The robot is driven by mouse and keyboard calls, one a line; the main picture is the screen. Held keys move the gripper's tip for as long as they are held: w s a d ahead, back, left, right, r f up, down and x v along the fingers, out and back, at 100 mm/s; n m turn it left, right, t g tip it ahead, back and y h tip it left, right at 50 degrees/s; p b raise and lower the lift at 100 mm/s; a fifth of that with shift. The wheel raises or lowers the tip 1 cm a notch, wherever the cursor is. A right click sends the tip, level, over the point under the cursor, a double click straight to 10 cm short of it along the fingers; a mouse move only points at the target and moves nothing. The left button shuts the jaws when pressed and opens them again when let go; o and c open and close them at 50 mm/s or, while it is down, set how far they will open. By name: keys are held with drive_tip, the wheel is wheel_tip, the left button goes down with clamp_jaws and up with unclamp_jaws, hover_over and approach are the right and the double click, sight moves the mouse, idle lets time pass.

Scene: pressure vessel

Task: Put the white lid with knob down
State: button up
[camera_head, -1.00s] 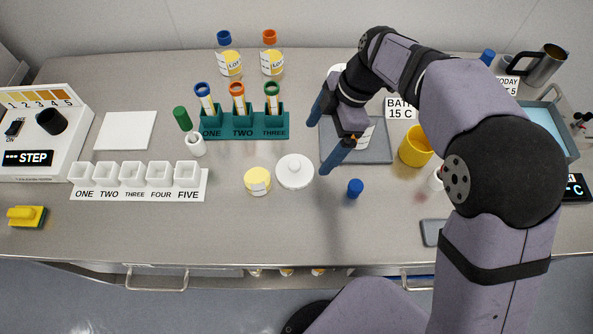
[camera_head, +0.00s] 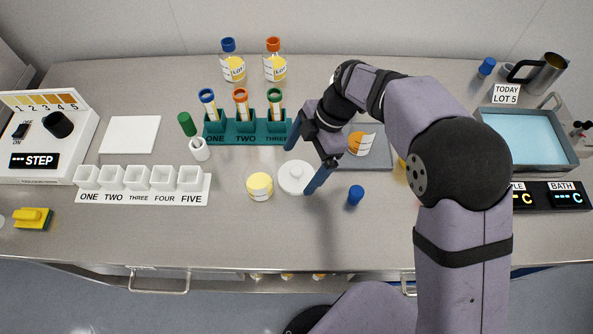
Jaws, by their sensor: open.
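The white lid with knob (camera_head: 294,180) lies flat on the bench, knob up, in the middle of the view. The nearer finger hides part of the lid's right edge. I cannot tell whether the fingers touch it.
A green tube rack (camera_head: 214,128) with capped tubes stands behind. Blue cap (camera_head: 355,195) lies to the right, near a grey pad (camera_head: 375,158). A white cup strip (camera_head: 142,197) is at left. The front bench is clear.

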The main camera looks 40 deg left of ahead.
sight(297, 170)
drive_tip(key=shift+p+x, duration=0.7)
drive_tip(key=shift+x, duration=1.1)
drive_tip(key=c, duration=1.2)
drive_tip(key=shift+o, duration=0.2)
wheel_tip(297, 170, up, 10)
drive_tip(key=b, duration=0.3)
